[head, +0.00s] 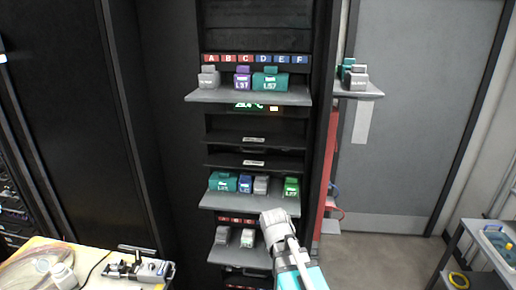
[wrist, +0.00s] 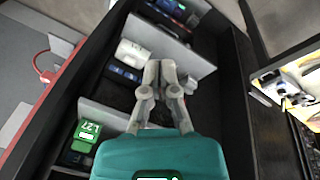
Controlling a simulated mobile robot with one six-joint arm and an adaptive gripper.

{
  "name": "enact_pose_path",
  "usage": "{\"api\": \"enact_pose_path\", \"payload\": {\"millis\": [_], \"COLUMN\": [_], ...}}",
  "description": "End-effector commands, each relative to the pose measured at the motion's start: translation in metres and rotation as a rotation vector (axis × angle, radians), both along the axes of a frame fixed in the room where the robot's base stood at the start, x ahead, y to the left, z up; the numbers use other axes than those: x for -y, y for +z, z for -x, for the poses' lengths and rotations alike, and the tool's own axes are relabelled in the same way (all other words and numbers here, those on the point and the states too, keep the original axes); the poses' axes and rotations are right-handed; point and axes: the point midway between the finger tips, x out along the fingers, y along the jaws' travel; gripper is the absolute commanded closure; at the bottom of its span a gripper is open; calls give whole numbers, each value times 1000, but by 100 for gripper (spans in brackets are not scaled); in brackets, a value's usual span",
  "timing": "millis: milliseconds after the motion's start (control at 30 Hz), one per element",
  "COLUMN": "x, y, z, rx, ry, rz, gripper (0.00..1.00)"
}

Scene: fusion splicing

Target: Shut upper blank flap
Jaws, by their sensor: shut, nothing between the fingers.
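The upper blank flap (head: 254,138) is a dark panel with a small white label, in the rack bay between the upper and middle module shelves. Its lip seems to stand out, but how far it is open is hard to tell. A similar labelled lower flap (head: 253,162) lies just below it. My gripper (head: 272,218) is below and slightly right of both flaps, near the front of the middle shelf, apart from the flaps. In the wrist view its fingers (wrist: 161,68) are together and empty. I cannot make out the upper flap in the wrist view.
The upper shelf (head: 200,96), middle shelf (head: 215,203) and lower shelf (head: 225,258) jut from the rack and hold coloured modules. A green module (head: 291,187) stands on the middle shelf above my gripper. A side shelf (head: 365,91) is at right; a cluttered table (head: 85,252) is at lower left.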

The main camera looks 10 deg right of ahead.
Motion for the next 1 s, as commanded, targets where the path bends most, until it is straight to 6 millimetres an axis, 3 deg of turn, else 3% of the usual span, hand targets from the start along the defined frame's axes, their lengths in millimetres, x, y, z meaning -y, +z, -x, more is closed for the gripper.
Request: {"api": "enact_pose_path", "payload": {"millis": [33, 100, 533, 767, 1000], "x": [3, 8, 26, 14, -14], "y": [18, 31, 89, 127, 162], "z": [-13, -31, -145, -205, -254], "rx": [20, 52, 136, 67, -88], "ry": [54, 153, 859, 1256, 1597], "rz": [39, 115, 740, 1166, 1598], "gripper": [100, 100, 100, 100, 100]}}
